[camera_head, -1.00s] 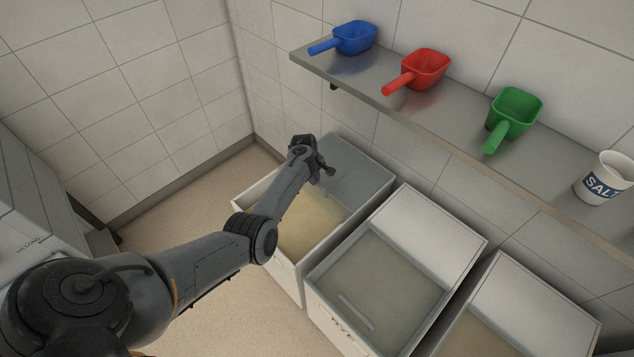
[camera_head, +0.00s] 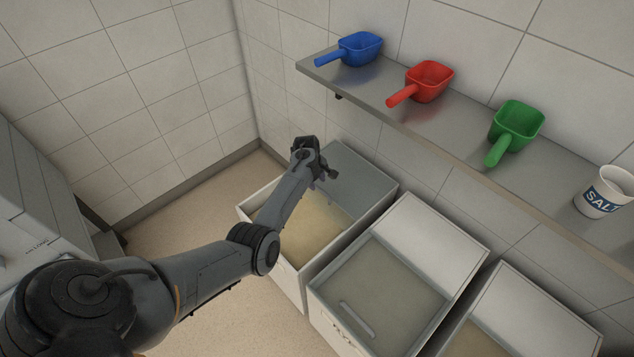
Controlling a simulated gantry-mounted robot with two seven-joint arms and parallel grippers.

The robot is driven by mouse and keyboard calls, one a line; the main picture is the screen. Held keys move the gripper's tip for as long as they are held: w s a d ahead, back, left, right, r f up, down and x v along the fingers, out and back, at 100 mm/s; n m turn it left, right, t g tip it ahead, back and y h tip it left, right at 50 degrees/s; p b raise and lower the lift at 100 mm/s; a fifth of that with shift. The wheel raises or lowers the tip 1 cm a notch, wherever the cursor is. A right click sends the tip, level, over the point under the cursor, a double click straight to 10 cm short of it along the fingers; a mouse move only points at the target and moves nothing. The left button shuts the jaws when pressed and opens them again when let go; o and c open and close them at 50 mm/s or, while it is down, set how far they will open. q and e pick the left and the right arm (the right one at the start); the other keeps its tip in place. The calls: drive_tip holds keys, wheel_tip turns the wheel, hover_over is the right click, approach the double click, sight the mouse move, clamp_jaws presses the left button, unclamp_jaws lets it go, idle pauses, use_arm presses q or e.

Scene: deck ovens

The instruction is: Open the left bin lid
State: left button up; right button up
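The left bin (camera_head: 288,281) is the farthest left of the white bins, and pale contents show in its open front part. Its grey see-through lid (camera_head: 362,177) lies back over the rear part of the bin. My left gripper (camera_head: 329,174) is above the left bin, at the left edge of the lid. It is small and dark here, and I cannot tell whether its fingers are apart or touch the lid. My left forearm hides part of the bin's left rim. My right gripper is not in view.
The middle bin (camera_head: 336,320) has its clear lid (camera_head: 395,278) down. A third bin (camera_head: 540,313) stands to its right. Above, a shelf (camera_head: 450,121) holds a blue scoop (camera_head: 362,48), a red scoop (camera_head: 430,82), a green scoop (camera_head: 518,125) and a salt cup (camera_head: 604,192).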

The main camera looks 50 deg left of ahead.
use_arm(q)
wheel_tip(320, 180, up, 7)
drive_tip(key=s+p, duration=0.1)
drive_tip(key=p, duration=0.1)
drive_tip(key=shift+s+r, duration=0.15)
drive_tip(key=shift+s, duration=0.05)
idle(0.4)
